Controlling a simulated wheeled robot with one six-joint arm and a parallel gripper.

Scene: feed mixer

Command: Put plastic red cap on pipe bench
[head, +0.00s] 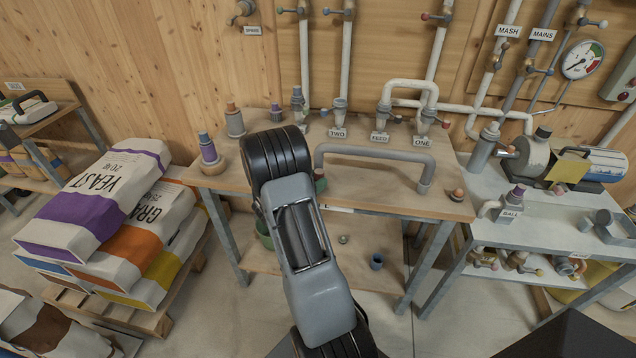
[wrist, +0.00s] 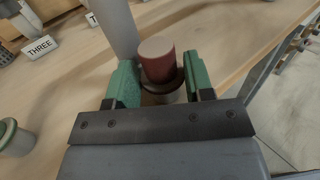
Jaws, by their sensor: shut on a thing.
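The red cap (wrist: 157,62) is a dark red cylinder with a dark rim and a paler part below it. It stands between the two green fingers of my gripper (wrist: 160,88), which is shut on it. The wooden bench top (wrist: 215,30) lies beneath; I cannot tell whether the cap touches it. In the head view my arm hides the cap, and only a green bit of my gripper (head: 320,184) shows. The pipe bench (head: 400,190) stands in the middle, with pipes and labels along its back.
A bent grey pipe (head: 375,151) stands on the bench to the right of my arm. A small brown-topped piece (head: 457,194) is near the right edge. Feed sacks (head: 110,185) lie left.

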